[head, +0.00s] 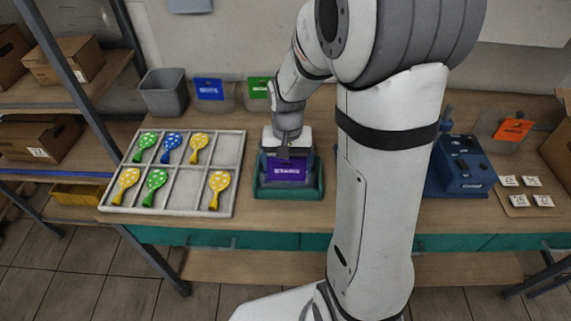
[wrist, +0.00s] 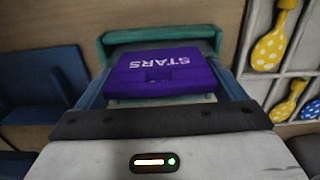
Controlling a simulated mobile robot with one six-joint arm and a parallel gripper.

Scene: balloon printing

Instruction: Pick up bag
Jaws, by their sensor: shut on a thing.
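The bag (head: 288,173) is purple with white "STARS" lettering. In the head view it is at the teal tray (head: 290,192) on the table. My gripper (head: 287,153) reaches down on it from above and is shut on it. In the wrist view the purple bag (wrist: 165,72) lies between my two fingers, lettering upside down, with the teal tray's rim (wrist: 150,36) beyond it. I cannot tell whether the bag still touches the tray.
A compartment tray (head: 177,211) with green, blue and yellow balloons stands left of the bag. A grey bin (head: 163,93) and bins with blue (head: 208,89) and green labels stand behind. A blue machine (head: 460,168) and small numbered cards (head: 530,181) are at the right.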

